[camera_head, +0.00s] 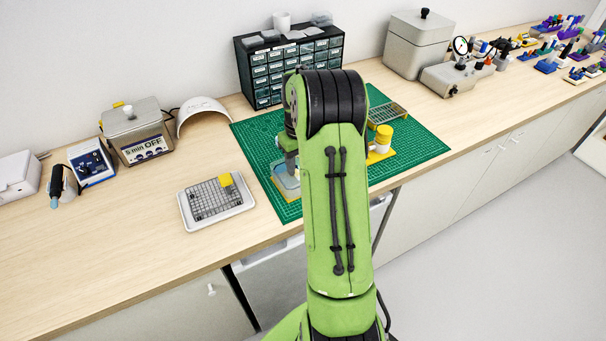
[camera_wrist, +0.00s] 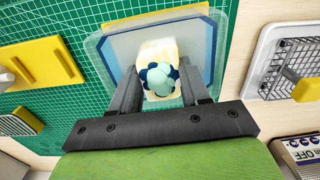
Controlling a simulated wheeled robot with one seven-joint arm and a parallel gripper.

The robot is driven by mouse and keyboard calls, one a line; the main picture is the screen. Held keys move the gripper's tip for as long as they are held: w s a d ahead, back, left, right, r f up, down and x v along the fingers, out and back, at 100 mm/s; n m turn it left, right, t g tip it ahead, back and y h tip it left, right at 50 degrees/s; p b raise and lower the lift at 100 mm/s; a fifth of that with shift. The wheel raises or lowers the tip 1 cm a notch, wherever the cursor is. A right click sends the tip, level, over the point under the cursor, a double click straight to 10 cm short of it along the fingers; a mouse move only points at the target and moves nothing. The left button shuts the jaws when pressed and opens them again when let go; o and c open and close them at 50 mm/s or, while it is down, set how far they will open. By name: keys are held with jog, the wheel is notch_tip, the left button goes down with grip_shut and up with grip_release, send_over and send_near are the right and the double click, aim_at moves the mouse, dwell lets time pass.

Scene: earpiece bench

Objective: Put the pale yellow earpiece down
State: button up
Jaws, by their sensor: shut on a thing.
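The pale yellow earpiece (camera_wrist: 158,50) is between the fingers of my gripper (camera_wrist: 159,73) in the wrist view. A rounded teal and dark blue part (camera_wrist: 158,82) shows on its near side. My gripper is shut on the earpiece. Behind it is a shallow clear tray (camera_wrist: 205,30) with a blue-grey base, on the green cutting mat (camera_wrist: 60,95). I cannot tell whether the earpiece touches the tray. In the head view the tray (camera_head: 286,187) shows at the mat's left part, and my arm hides the earpiece.
A white tray with a grid (camera_head: 214,201) and a yellow block (camera_head: 225,180) stands left of the mat. A drawer cabinet (camera_head: 262,75) stands behind. The bench's front left is bare.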

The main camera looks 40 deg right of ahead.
notch_tip(320, 180, down, 4)
jog(key=shift+r, duration=0.15)
jog(key=o, duration=1.3)
jog(key=shift+o, duration=0.2)
jog(key=shift+r, duration=0.1)
